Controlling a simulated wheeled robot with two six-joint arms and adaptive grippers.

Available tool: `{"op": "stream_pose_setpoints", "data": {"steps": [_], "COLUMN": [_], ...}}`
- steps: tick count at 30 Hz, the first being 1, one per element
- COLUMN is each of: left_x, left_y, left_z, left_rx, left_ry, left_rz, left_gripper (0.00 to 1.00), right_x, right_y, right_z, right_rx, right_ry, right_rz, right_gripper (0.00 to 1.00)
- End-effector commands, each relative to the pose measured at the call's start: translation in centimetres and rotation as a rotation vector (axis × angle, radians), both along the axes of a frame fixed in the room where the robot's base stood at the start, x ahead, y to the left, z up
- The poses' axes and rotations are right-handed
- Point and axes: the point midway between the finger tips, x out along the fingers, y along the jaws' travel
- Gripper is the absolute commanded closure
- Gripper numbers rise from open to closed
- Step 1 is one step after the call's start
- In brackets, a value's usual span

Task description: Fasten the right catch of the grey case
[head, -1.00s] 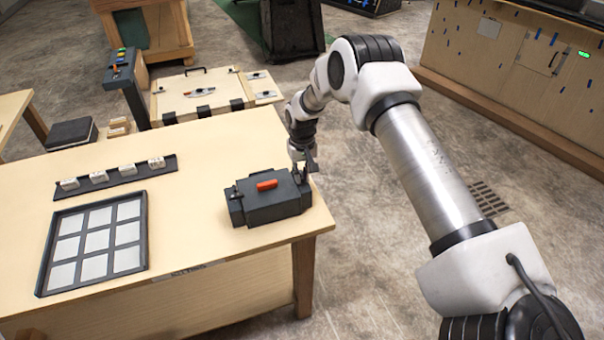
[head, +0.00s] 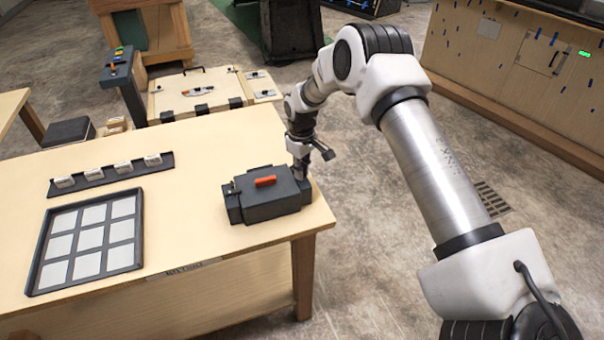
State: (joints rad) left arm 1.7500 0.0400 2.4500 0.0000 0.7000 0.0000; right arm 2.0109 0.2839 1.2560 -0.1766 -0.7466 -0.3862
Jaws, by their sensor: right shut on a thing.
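The grey case (head: 272,207) is a dark box with an orange handle (head: 265,181) on its lid, standing near the right front corner of the wooden table. A small catch (head: 232,188) shows at its left end. My right gripper (head: 301,174) points down at the right end of the case, shut on the right catch. Its fingers and wrist hide the catch, so I cannot tell the catch's position. My left gripper is not in view.
A tray of pale squares (head: 33,277) and a dark rack (head: 84,181) with several white blocks lie left on the table (head: 190,215). A wooden panel with latches (head: 190,85) stands behind. The table between the tray and case is clear.

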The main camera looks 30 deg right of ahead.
Motion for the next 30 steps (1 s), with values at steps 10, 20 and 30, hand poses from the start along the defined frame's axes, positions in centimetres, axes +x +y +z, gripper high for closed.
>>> {"op": "stream_pose_setpoints", "data": {"steps": [10,20,30], "left_x": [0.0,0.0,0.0], "left_y": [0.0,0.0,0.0], "left_z": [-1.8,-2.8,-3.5], "left_rx": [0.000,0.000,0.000], "left_ry": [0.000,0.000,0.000], "left_rz": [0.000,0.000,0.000], "left_gripper": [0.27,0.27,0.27], "right_x": [0.0,0.0,-0.1], "right_y": [0.0,0.1,0.1], "right_z": [-0.3,-0.3,-0.3], "right_rx": [-0.002,-0.001,0.000], "right_ry": [-0.001,0.000,0.003], "right_rz": [0.328,0.641,0.922], "right_gripper": [1.00,1.00,1.00]}}
